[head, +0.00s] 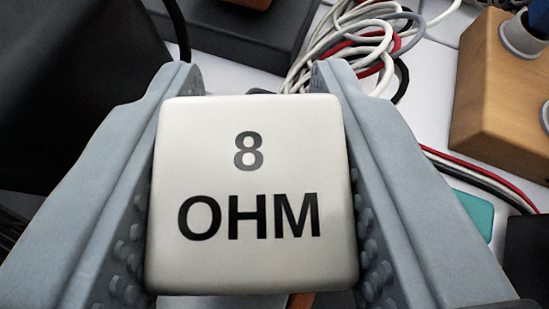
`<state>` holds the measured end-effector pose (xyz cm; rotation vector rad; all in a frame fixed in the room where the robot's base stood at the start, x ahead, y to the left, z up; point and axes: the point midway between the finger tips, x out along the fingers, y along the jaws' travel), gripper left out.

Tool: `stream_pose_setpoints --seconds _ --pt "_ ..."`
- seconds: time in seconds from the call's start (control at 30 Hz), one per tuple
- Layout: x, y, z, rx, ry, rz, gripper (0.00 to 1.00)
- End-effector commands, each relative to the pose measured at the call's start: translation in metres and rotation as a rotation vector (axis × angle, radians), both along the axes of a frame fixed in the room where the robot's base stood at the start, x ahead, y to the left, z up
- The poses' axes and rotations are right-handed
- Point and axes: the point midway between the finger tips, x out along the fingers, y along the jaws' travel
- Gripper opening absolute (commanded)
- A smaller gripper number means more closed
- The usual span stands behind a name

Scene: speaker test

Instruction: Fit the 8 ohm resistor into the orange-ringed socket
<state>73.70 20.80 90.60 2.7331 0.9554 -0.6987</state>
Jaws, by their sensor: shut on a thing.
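The 8 ohm resistor (250,265) is a white block with rounded edges, marked "8 OHM" in dark letters on the face toward the camera. My gripper (252,80) is shut on it, with one grey ridged finger against its left side and one against its right side. The block hides much of what lies below and beyond it. I see no orange-ringed socket that I can make out. A small orange-brown strip (301,300) shows under the block's lower edge, but I cannot tell what it belongs to.
A wooden block (490,100) with grey-ringed sockets (524,38) stands at the upper right. Coiled white, red and black cables (350,40) lie on the white tiled surface beyond the gripper. A dark box (235,40) is at the top, a black object (70,90) at left, a teal piece (476,212) at right.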

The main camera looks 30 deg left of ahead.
Motion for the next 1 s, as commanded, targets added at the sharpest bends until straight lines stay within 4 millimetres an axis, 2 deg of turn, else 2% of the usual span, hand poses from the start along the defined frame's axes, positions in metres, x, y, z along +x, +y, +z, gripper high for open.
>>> stream_pose_setpoints --seconds 0.1,0.7,0.73,0.8,0.83,1.0 --pt "0.0 0.0 -0.01 0.0 0.001 0.0 0.09" --pt "0.0 0.0 -0.018 0.001 -0.001 0.0 0.09" --pt "0.0 0.0 -0.018 0.001 -0.001 0.0 0.36" --pt "0.0 0.0 -0.018 0.001 -0.001 0.0 0.5" --pt "0.0 0.0 -0.018 0.001 -0.001 0.0 0.54" --pt "0.0 0.0 -0.018 0.001 -0.001 0.0 0.54"
